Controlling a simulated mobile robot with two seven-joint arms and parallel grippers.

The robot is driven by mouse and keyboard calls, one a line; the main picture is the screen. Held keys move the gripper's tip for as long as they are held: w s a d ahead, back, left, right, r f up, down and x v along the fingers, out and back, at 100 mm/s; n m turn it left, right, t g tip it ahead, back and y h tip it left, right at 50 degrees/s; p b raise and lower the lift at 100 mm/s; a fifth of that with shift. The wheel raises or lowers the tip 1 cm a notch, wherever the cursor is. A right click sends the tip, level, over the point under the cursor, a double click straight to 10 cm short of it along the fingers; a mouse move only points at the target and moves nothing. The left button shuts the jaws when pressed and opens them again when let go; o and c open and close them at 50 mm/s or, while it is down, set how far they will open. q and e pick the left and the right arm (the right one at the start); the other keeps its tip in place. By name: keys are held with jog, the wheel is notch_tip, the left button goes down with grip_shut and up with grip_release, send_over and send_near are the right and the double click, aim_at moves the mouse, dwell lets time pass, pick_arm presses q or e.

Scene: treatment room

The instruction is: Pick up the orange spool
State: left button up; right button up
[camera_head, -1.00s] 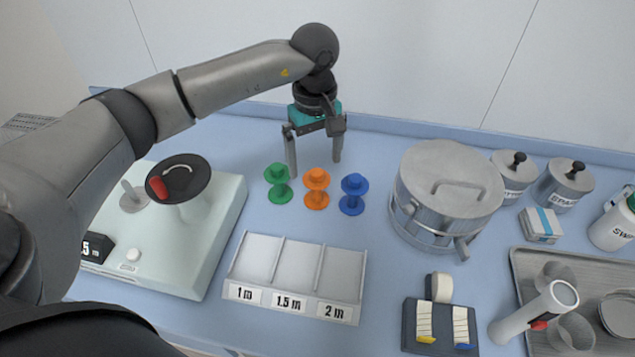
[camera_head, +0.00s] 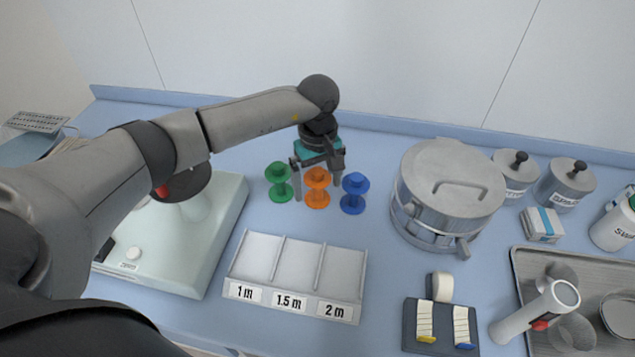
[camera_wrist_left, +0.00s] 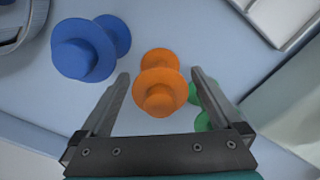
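The orange spool (camera_head: 317,187) stands upright on the blue counter, between the green spool (camera_head: 279,182) and the blue spool (camera_head: 354,193). My left gripper (camera_head: 318,190) is open and down around the orange spool, with one finger on each side of it. In the left wrist view the orange spool (camera_wrist_left: 159,84) shows between the spread fingers, apart from both. There the blue spool (camera_wrist_left: 88,48) is outside the left finger, and the green spool (camera_wrist_left: 203,122) is partly hidden behind the right finger. My right gripper is not in view.
A three-compartment tray (camera_head: 297,263) labelled 1 m, 1.5 m and 2 m lies in front of the spools. A large metal pot (camera_head: 447,205) stands to the right, and a pale scale-like device (camera_head: 222,240) to the left. The neighbouring spools are close to the fingers.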

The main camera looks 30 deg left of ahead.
pick_arm(q)
jog(key=c, duration=1.3)
jog(key=shift+r, duration=0.1)
